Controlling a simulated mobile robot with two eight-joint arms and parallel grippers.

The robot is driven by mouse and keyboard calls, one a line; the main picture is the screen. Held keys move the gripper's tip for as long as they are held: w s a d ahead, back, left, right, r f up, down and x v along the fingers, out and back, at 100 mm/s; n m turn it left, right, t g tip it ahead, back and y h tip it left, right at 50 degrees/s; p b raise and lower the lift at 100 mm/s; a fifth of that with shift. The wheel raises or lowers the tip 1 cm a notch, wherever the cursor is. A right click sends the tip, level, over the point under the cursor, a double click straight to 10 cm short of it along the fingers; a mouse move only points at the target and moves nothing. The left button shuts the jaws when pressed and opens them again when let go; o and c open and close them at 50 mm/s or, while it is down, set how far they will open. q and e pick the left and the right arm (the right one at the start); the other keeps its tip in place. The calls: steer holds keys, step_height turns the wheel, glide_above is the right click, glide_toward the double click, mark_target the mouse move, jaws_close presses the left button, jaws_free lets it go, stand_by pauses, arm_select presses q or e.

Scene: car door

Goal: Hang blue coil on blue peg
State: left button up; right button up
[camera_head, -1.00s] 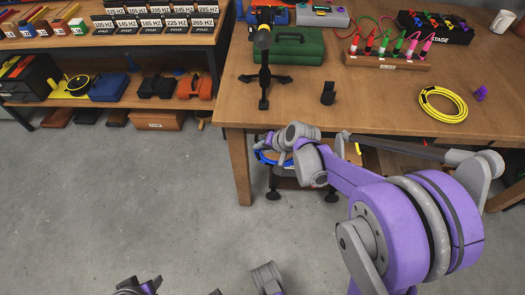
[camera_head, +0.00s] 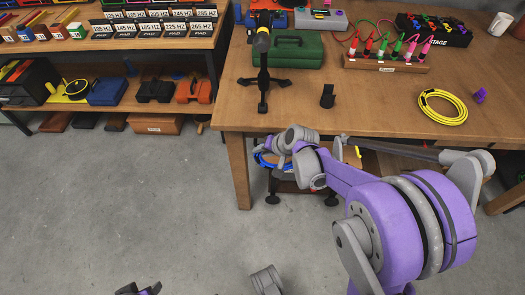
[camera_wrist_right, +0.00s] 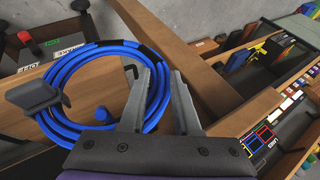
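The blue coil (camera_wrist_right: 80,62) is a ring of several strands with black ties. It fills the left half of the right wrist view. In the head view it shows as a blue sliver (camera_head: 261,160) below the table's front edge, mostly hidden by my arm. A small blue knob (camera_wrist_right: 102,114), perhaps the blue peg, appears inside the ring. I cannot tell whether the coil rests on it. The two fingers of my right gripper (camera_wrist_right: 168,72) are at the coil's right side, with strands between them. Their grip is unclear. A purple and black part, perhaps my left gripper (camera_head: 148,289), shows at the bottom edge.
A grey bracket-like piece (camera_wrist_right: 35,92) overlaps the coil's left side. On the table (camera_head: 370,108) lie a yellow coil (camera_head: 443,106), a purple peg (camera_head: 480,95) and a black holder (camera_head: 328,96). The floor at left is clear.

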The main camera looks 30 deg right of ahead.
steer(key=o, duration=0.5)
arm_select(q)
steer(key=r+p, duration=0.2)
steer(key=r, duration=0.1)
steer(key=r+p, duration=0.1)
steer(key=shift+s+r, duration=0.15)
steer(key=shift+s, duration=0.1)
arm_select(e)
steer(key=v, duration=1)
steer(key=shift+s+r, duration=0.2)
steer(key=shift+r, duration=0.15)
steer(key=shift+d, duration=0.1)
steer(key=s+a+n+g+h, duration=0.1)
steer(key=s+a+n, duration=0.35)
steer(key=s, duration=0.45)
steer(key=s+a+n+g+h, duration=0.1)
steer(key=s+a+n, duration=0.4)
steer(key=s, duration=0.4)
arm_select(q)
step_height(320, 180, up, 19)
steer(key=w+t+p, duration=0.1)
steer(key=w+p, duration=0.1)
steer(key=p, duration=1.5)
arm_select(e)
step_height(320, 180, up, 18)
steer(key=w+a+m, duration=0.1)
